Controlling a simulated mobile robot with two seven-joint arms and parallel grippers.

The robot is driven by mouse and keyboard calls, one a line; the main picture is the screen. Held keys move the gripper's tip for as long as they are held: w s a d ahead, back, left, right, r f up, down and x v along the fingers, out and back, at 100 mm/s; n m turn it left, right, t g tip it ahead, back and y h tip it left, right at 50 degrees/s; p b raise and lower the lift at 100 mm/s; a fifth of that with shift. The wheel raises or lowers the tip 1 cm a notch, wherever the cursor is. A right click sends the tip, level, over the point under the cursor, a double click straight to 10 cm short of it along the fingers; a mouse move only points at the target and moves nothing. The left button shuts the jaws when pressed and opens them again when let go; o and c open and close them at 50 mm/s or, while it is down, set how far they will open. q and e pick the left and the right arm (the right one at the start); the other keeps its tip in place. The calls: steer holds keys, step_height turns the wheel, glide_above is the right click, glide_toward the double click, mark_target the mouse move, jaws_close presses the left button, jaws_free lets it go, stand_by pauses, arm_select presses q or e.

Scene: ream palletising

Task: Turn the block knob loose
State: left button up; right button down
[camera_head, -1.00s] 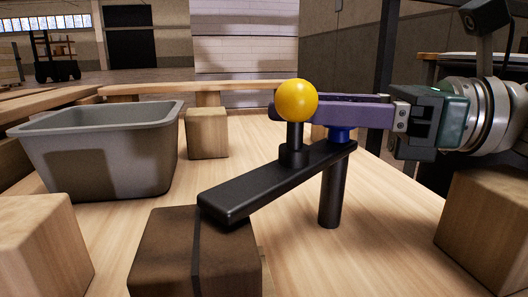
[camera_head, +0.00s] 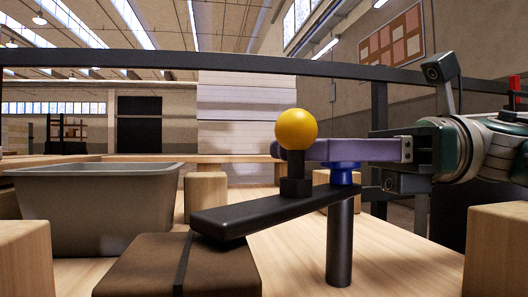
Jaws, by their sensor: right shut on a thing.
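A black clamp bar (camera_head: 240,214) slopes from a black upright post (camera_head: 340,240) down to the left, with its low end over a dark brown block (camera_head: 225,268). A blue knob (camera_head: 343,175) sits on top of the post. A yellow ball (camera_head: 296,129) stands upright on a black stem on the bar. My right gripper (camera_head: 278,149) has long purple fingers reaching left, behind the ball and over the blue knob. My left gripper is not in view.
A grey bin (camera_head: 95,215) stands at the left on the wooden table (camera_head: 390,270). Wooden blocks stand behind the bar (camera_head: 206,195), at the left edge (camera_head: 22,260) and at the right edge (camera_head: 497,250). A dark rail (camera_head: 230,62) crosses behind.

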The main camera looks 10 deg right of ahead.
steer(key=c, duration=0.6)
jaws_free()
steer(key=shift+o, duration=1.2)
steer(key=shift+w+r, duration=0.1)
steer(key=shift+w, duration=0.05)
steer(key=shift+d, duration=0.1)
